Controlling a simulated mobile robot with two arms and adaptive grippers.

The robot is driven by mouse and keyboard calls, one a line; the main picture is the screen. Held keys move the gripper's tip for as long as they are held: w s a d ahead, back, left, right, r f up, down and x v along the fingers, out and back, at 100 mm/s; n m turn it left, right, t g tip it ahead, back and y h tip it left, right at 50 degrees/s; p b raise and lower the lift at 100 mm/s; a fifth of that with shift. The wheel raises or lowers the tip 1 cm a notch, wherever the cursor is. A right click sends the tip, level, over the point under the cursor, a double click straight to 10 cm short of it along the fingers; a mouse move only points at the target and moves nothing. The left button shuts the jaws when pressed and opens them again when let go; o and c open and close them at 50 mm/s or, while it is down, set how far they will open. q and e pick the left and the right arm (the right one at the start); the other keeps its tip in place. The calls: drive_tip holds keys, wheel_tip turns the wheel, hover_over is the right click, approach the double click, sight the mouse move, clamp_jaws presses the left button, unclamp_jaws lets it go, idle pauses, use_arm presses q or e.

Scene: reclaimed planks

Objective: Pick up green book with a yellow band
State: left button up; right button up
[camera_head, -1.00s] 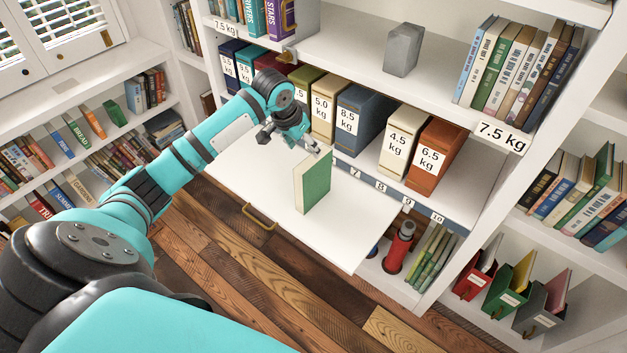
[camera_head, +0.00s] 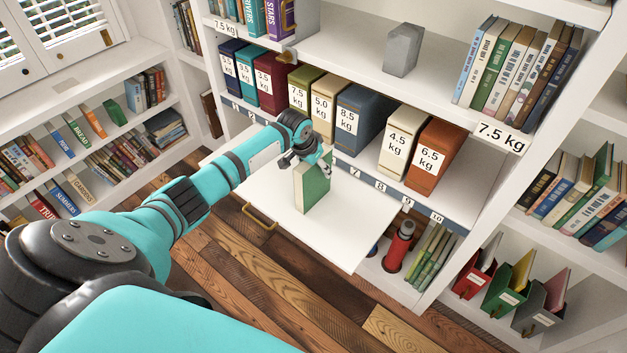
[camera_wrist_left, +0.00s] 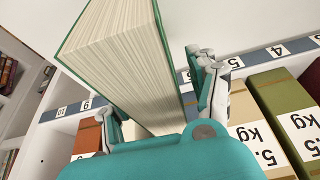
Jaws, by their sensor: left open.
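The green book (camera_head: 315,191) stands upright on the white pull-out board (camera_head: 352,225), cream pages facing left. I see no yellow band on the parts that show. My left gripper (camera_head: 310,163) is at the top of the book and hides part of its upper edge. In the left wrist view the book (camera_wrist_left: 128,62) shows its page block and green cover edges, with one open finger on each side of it. I cannot tell whether the fingers touch it. My right gripper is not in view.
Labelled box files, among them a blue one (camera_head: 361,113) and an orange one (camera_head: 436,150), stand on the shelf behind the board. A numbered strip (camera_head: 368,178) runs along that shelf's edge. A red bottle (camera_head: 399,245) stands below, right of the board. The board's right part is clear.

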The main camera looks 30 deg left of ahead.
use_arm(q)
drive_tip(key=shift+f, duration=0.2)
idle(0.7)
clamp_jaws()
drive_tip(key=shift+r, duration=0.1)
